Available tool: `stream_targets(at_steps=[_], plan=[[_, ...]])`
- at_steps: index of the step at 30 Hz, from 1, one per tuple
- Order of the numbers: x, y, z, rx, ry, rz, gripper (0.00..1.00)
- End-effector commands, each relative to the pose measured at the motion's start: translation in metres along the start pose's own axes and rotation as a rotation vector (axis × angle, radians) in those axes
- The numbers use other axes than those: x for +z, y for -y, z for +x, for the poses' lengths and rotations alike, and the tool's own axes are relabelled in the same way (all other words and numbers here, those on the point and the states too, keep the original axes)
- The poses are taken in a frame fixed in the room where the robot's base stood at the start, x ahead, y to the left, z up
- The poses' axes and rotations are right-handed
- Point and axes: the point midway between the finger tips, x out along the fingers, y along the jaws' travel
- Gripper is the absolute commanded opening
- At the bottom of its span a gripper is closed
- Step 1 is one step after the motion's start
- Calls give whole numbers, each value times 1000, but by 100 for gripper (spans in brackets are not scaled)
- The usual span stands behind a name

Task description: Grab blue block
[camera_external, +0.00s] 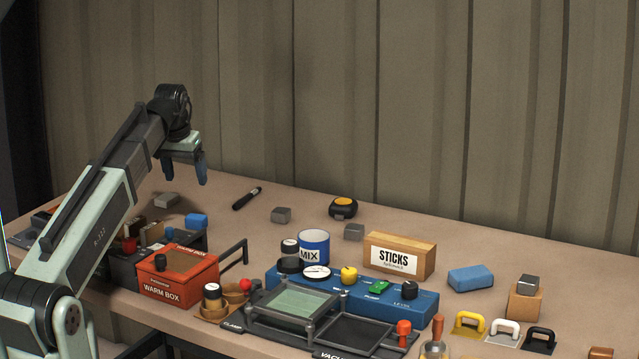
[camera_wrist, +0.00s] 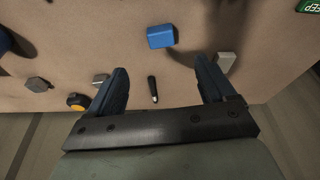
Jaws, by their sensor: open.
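A small blue block (camera_external: 196,220) lies on the table at the left, below and apart from my gripper (camera_external: 201,181). In the wrist view the blue block (camera_wrist: 160,36) lies beyond my fingertips, between their lines, with clear table around it. My gripper (camera_wrist: 161,67) is open and empty, raised above the table, with its dark blue fingers spread. A second, larger blue block (camera_external: 470,279) lies far to the right on the table in the external view.
A black marker (camera_wrist: 153,90) shows between my fingers. A grey block (camera_wrist: 225,61) shows near the right finger. An orange warm box (camera_external: 178,277), a MIX can (camera_external: 314,247) and a STICKS box (camera_external: 400,256) stand nearby.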

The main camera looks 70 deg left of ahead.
Motion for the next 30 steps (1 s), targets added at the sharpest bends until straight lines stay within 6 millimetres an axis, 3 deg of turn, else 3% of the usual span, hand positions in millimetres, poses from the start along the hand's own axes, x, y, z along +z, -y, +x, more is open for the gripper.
stream_targets(at_steps=[15, 30], plan=[[0, 0, 67, 0, 2, -3, 83], [-3, 1, 92, 0, 2, -3, 83]])
